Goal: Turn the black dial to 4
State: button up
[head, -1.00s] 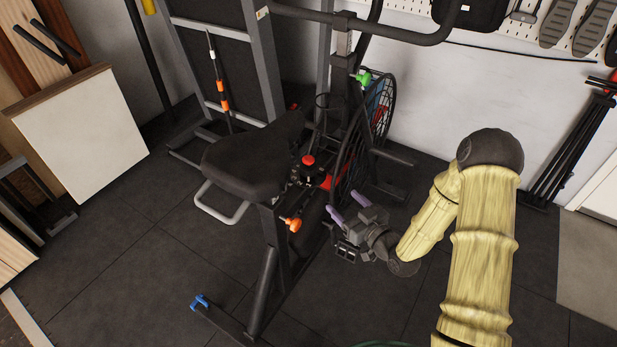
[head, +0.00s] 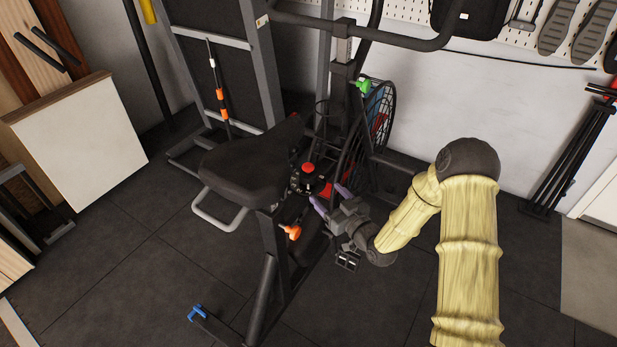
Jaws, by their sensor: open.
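A dark assembly on the exercise bike carries a red knob (head: 309,168) on top. A black round part (head: 311,182) sits just below the red knob and looks like the black dial; its markings are too small to read. My gripper (head: 329,196) is open, with two purple fingertips pointing up and left toward this assembly. The fingertips are just to the right of and below the black part, and I cannot tell whether they touch it.
The bike's black seat (head: 250,160) and an orange knob (head: 292,232) are left of my gripper. The caged fan wheel (head: 378,135) stands behind it. A blue clamp (head: 197,312) is on the base. Dark floor lies open at the left.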

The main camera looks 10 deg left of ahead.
aim_at(310, 182)
jog(key=b+x, duration=0.1)
jog(key=x, duration=0.9)
jog(key=shift+w+a+b, duration=0.1)
jog(key=shift+a+b, duration=0.05)
jog(key=shift+b, duration=0.25)
jog(key=c, duration=1)
jog(key=shift+m+t+h, duration=0.3)
jog(key=shift+t, duration=0.1)
jog(key=shift+a+m+t+h, duration=0.1)
jog(key=shift+m+t+h, duration=1)
jog(key=shift+m+h, duration=0.3)
jog(key=shift+m+t+h, duration=0.6)
jog(key=shift+h, duration=0.6)
